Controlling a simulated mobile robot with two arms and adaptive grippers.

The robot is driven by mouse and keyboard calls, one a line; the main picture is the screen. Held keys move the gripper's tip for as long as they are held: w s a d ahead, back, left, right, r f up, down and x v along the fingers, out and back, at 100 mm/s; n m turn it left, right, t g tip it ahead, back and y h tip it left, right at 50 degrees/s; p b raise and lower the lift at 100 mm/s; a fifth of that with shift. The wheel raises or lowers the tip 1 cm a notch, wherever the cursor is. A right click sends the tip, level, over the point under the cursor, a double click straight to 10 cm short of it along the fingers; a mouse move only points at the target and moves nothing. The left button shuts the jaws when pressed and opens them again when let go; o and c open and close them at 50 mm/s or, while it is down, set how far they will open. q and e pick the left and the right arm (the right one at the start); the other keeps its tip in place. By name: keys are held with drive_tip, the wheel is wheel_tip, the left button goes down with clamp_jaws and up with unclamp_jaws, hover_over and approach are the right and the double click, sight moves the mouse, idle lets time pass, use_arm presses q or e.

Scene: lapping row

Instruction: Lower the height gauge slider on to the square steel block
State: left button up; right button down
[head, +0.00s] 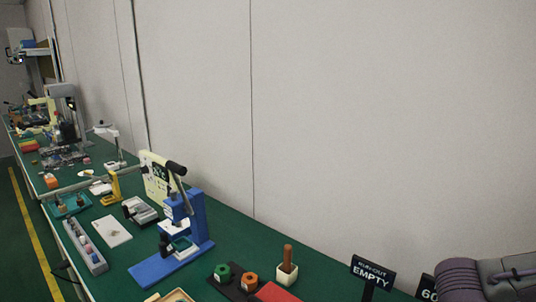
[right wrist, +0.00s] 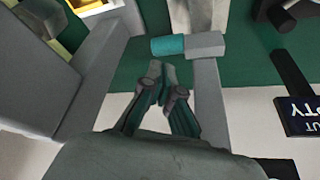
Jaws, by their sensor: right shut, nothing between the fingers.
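My right gripper (right wrist: 165,72) shows in the right wrist view, its two dark fingers together with nothing between them. Just beyond the fingertips is a grey block (right wrist: 206,45) with a teal end (right wrist: 168,47), joined to a long grey bar (right wrist: 209,105). It may be the height gauge slider on its column; I cannot be sure. The gripper appears apart from it. I cannot make out the square steel block in either view. In the head view, a purple-grey part of my own arm fills the bottom right corner. My left gripper is not in view.
A green bench (head: 228,245) runs along the pale wall. A blue press (head: 197,218) stands on it, with green and orange spools (head: 250,278) and a pale pot (head: 287,272) to its right. A black "RUN-OUT EMPTY" sign (head: 372,272) also shows upside down in the wrist view (right wrist: 306,114).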

drive_tip(key=shift+r+p, duration=0.8)
drive_tip(key=shift+r, duration=1.05)
